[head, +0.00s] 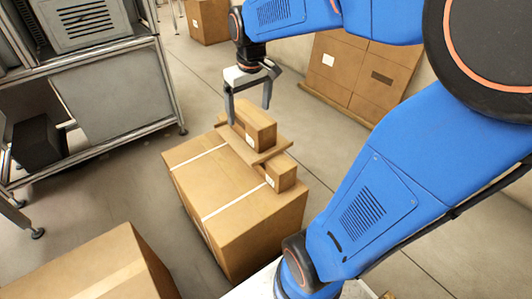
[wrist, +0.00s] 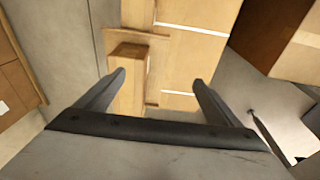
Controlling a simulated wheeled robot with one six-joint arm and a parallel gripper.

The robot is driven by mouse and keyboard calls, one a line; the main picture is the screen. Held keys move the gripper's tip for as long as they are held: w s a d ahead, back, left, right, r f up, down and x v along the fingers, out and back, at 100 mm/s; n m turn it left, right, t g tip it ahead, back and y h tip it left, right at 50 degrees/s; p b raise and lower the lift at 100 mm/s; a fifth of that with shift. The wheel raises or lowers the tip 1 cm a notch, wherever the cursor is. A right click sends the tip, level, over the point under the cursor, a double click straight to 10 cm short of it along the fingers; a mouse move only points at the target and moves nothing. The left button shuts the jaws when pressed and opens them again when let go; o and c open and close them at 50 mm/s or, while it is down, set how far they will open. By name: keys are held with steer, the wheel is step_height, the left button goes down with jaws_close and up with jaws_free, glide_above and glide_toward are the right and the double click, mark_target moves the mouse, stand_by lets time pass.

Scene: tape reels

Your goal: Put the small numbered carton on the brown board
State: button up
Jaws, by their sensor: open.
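A small carton (head: 258,131) with a white label sits on the brown board (head: 272,154). The board lies above the top of a large strapped carton (head: 245,218). Another small carton (head: 283,174), also with a white label, is at the board's near right edge, lower than the board. I cannot read a number on either carton. My gripper (head: 249,113) is open and empty above the upper small carton. In the wrist view, that carton (wrist: 126,92) shows between and beyond my open fingers (wrist: 158,77), nearer the left finger, which hides part of it.
A metal shelf rack (head: 112,95) stands at the left. Another large carton (head: 95,270) is at the lower left. Stacked cartons (head: 350,72) stand behind at the right. Bare floor (head: 200,60) lies behind the strapped carton.

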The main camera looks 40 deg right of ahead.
steer(key=s+a+f+t, duration=0.1)
steer(key=s+a, duration=0.5)
steer(key=s, duration=1.2)
steer(key=shift+a+f+t, duration=0.15)
steer(key=shift+t, duration=0.75)
